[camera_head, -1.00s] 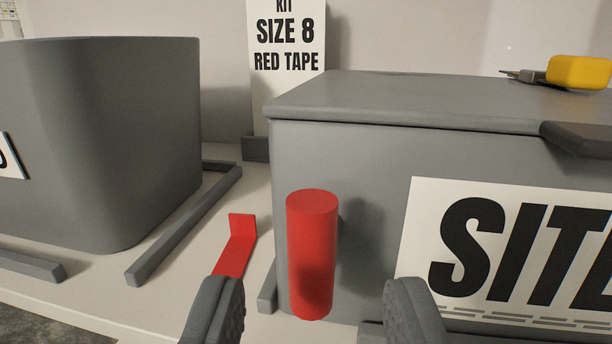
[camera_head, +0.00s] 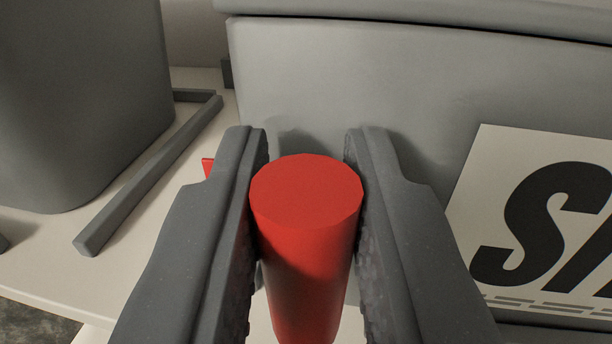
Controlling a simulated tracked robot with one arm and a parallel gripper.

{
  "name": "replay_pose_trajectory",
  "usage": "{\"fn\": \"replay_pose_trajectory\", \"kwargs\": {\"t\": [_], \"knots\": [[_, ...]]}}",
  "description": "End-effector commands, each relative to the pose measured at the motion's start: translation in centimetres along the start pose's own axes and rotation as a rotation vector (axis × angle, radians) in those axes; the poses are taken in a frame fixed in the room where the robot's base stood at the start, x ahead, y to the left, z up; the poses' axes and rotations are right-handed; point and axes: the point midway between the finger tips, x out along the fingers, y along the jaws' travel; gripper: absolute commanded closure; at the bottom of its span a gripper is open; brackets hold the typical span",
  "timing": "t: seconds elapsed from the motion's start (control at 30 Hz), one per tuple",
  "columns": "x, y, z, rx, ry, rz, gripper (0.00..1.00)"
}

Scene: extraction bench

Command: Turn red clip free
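The red clip (camera_head: 306,225) shows as an upright red cylinder in front of the grey box's (camera_head: 330,85) face. My gripper (camera_head: 306,140) has one dark finger on each side of it, with its pads against the cylinder's sides. The fingertips reach past the cylinder's top toward the box. The lower end of the cylinder runs out of the picture. How it joins the box is hidden.
A bent red strip (camera_head: 207,168) lies on the pale bench, mostly hidden behind my left finger. A grey bin (camera_head: 80,110) stands at left with a grey bar (camera_head: 150,175) beside it. A white sign (camera_head: 545,220) with black letters is on the box at right.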

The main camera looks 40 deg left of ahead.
Motion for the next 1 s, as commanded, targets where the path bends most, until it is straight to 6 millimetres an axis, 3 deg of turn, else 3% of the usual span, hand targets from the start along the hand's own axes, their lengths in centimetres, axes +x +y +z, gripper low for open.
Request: {"fn": "replay_pose_trajectory", "kwargs": {"t": [0.07, 0.1, 0.47, 1.0], "knots": [[0.0, 0.1, 0.0, 0.001, 0.000, 0.002, 1.00], [-1.3, 1.5, 0.0, 0.001, 0.000, 0.009, 1.00], [-0.1, 0.1, -0.1, -0.071, -0.016, 0.005, 1.00], [0.2, -1.3, 0.2, -0.519, -0.104, 0.001, 1.00]]}}
